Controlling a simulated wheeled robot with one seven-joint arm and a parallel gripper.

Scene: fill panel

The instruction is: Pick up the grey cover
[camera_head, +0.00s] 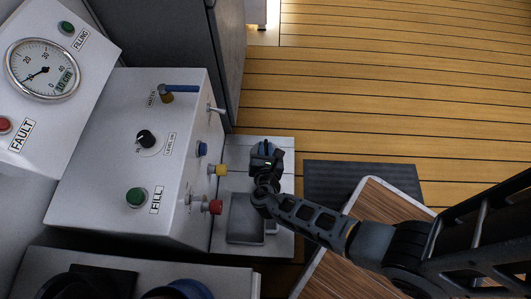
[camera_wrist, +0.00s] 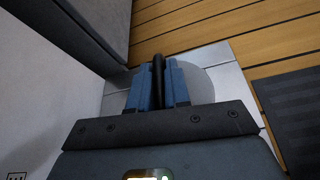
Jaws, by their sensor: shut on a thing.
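The grey cover (camera_wrist: 203,84) shows in the wrist view as a pale round disc behind my fingers, with an upright black handle (camera_wrist: 158,68). My gripper (camera_wrist: 159,88) has its blue fingers closed on both sides of this handle. In the head view my gripper (camera_head: 266,148) is over the far end of a light grey ledge, and my wrist hides the cover there. I cannot tell whether the cover touches the ledge.
The ledge (camera_head: 284,185) has a dark rectangular recess (camera_head: 246,218) nearer me. Left of it stands the panel box (camera_head: 105,170) with yellow and red knobs sticking out close to my arm. A dark mat (camera_head: 350,178) and a wood-topped surface (camera_head: 335,262) lie right.

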